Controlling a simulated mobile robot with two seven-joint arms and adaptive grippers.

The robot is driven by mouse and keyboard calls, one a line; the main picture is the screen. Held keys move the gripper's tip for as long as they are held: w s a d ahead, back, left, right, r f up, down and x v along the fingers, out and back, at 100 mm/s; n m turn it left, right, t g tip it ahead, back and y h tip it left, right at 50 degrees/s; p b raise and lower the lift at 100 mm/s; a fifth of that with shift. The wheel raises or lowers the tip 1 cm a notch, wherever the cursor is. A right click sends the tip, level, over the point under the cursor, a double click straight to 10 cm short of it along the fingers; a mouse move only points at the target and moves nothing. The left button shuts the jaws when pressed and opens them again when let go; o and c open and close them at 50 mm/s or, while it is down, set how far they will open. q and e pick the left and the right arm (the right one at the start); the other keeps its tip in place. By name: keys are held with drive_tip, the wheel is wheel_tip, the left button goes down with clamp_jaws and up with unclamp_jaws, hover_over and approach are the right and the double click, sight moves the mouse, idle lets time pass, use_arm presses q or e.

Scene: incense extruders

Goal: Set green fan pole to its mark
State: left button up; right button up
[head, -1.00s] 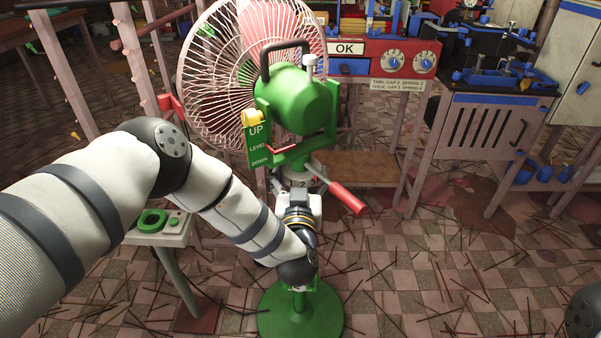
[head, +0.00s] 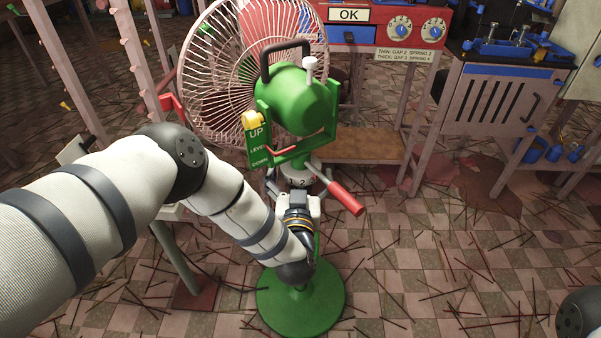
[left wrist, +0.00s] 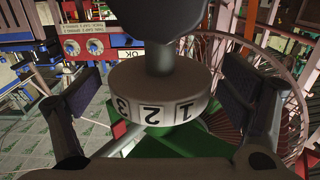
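The green fan (head: 290,98) stands upright, with its white wire cage at the back left and an UP/LEVEL/DOWN plate in front. Its pole rises from a round green base (head: 300,310) on the floor. A white numbered collar (head: 299,180) sits under the head. In the left wrist view the collar (left wrist: 150,110) shows 1, 2 and 3, with 2 near the middle. My left gripper (head: 300,186) is at the collar; its fingers (left wrist: 162,95) are apart, one each side, with small gaps seeming to show. My right gripper is out of view.
A red-handled lever (head: 345,197) sticks out right of the collar. A red OK panel (head: 385,25) and a pinkish bench (head: 490,100) stand behind. Any floor mark cannot be made out.

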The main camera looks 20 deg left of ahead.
use_arm(q)
drive_tip(key=shift+r, duration=0.1)
drive_tip(key=v, duration=1.2)
